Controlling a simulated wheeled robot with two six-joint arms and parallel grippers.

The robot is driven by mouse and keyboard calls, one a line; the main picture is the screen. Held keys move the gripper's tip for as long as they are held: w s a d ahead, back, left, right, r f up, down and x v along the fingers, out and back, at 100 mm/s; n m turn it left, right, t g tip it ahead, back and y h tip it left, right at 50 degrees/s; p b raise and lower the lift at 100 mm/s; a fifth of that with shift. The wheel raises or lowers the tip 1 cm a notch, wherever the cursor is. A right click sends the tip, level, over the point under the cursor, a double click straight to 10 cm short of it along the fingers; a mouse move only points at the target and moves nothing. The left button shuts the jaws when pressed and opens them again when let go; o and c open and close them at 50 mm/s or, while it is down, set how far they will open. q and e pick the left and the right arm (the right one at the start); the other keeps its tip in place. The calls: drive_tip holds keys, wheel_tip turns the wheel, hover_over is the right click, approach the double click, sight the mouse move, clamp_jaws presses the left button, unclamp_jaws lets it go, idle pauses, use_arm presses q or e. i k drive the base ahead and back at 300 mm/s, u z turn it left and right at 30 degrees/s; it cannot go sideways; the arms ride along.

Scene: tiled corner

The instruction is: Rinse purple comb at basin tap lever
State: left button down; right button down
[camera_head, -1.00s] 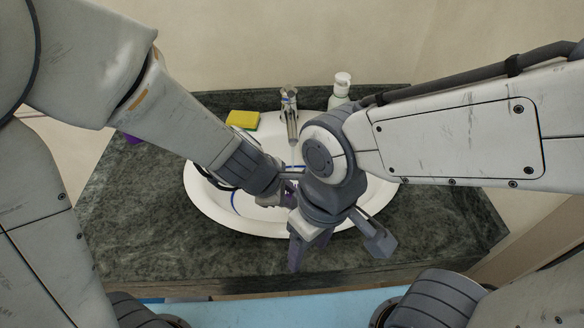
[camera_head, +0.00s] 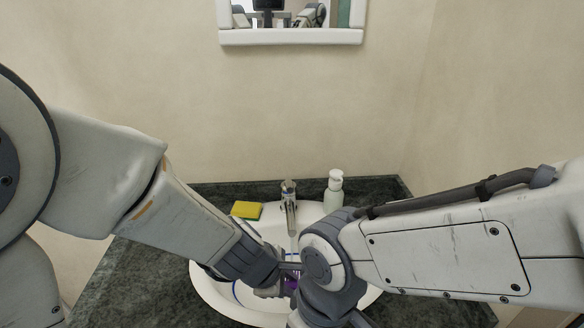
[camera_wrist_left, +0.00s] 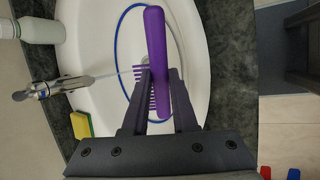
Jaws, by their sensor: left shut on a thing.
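The purple comb (camera_wrist_left: 157,45) is held between the fingers of my left gripper (camera_wrist_left: 160,74), over the white basin (camera_wrist_left: 199,45). Its teeth point toward the tap (camera_wrist_left: 45,89). A thin water stream runs from the spout toward the comb's teeth. In the head view, the tap (camera_head: 290,212) with its lever (camera_head: 288,186) on top stands at the basin's back. There my left gripper (camera_head: 280,282) and a bit of comb (camera_head: 291,284) show in front of the tap, mostly hidden by my right wrist. My right gripper's fingers are below the frame.
A yellow-green sponge (camera_head: 246,210) lies left of the tap, and a white pump bottle (camera_head: 333,192) stands right of it. The dark stone counter (camera_head: 120,270) surrounds the basin. My right arm crosses close to my left gripper. A mirror (camera_head: 290,38) hangs on the wall.

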sight(289, 187)
drive_tip(key=k, duration=0.9)
